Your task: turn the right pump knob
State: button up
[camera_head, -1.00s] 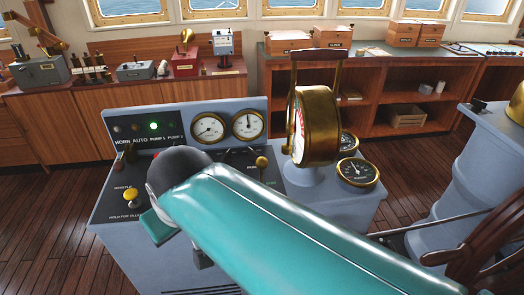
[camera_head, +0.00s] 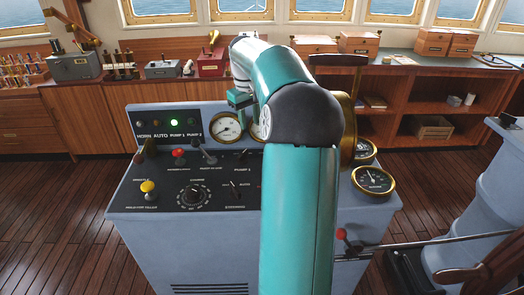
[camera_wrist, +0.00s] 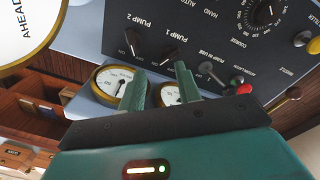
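The right pump knob, marked PUMP 2 (camera_wrist: 133,43), is a small dark knob on the black panel in the wrist view, with OFF beside it. The PUMP 1 knob (camera_wrist: 168,56) sits close by it. My gripper (camera_wrist: 160,69) is open and empty. Its two teal fingers point toward the panel, and the PUMP 2 knob lies beyond the tip of the left-hand finger, apart from it in the picture. The distance to the knob is unclear.
A brass telegraph (camera_head: 349,125) stands right of my arm. Wooden cabinets (camera_head: 70,122) line the back. Open floor (camera_head: 60,230) lies left.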

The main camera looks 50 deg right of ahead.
jog(key=s+d+f, duration=0.2)
jog(key=s+d, duration=0.1)
jog(key=d, duration=0.4)
jog(key=shift+m+y, duration=0.3)
jog(key=shift+m, duration=0.1)
notch_tip(320, 180, down, 14)
jog(key=shift+s, duration=0.1)
grip_shut()
